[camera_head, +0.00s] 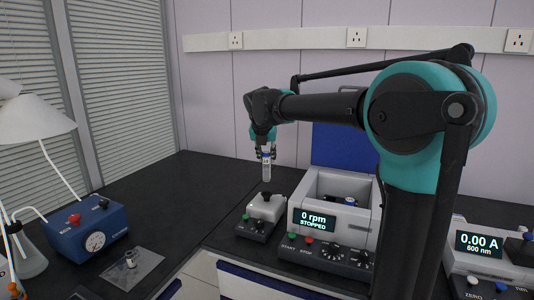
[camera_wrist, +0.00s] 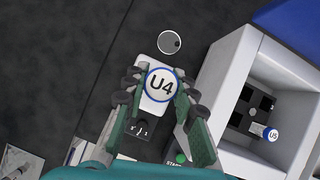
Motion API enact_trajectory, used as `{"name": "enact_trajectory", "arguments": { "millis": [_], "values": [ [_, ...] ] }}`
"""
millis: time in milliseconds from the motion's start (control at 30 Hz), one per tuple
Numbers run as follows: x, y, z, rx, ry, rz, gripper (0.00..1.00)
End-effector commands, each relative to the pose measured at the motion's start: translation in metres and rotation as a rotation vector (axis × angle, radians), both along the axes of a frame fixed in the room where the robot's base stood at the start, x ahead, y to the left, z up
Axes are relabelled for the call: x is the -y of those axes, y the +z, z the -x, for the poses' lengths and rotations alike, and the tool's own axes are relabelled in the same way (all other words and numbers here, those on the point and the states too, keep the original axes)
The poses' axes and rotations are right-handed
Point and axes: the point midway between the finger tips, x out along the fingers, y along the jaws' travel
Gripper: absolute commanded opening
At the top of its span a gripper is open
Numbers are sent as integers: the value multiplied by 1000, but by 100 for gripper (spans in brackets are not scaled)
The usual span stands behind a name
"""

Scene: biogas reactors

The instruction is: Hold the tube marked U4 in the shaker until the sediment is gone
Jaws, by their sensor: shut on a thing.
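My gripper (camera_head: 266,152) is shut on the tube marked U4 (camera_head: 266,168), which hangs upright with a pale label on its side. In the wrist view its white cap with a blue rim (camera_wrist: 161,84) reads U4, between the fingers. The small shaker (camera_head: 262,209) stands below, a light grey box with a dark cup (camera_head: 266,195) on top and a knob panel in front. In the head view the tube's lower end is above the cup, apart from it. In the wrist view the cap hides the cup. Sediment in the tube is too small to tell.
Right of the shaker stands an open centrifuge (camera_head: 305,215) showing 0 rpm, STOPPED, with a tube marked U5 (camera_wrist: 269,134) inside. A photometer (camera_head: 478,266) reads 0.00 A.

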Motion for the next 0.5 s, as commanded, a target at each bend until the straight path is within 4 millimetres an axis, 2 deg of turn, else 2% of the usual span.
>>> {"name": "enact_trajectory", "arguments": {
  "millis": [500],
  "values": [
    [0, -46, 0, 0, 0, 0, 3]
  ]
}}
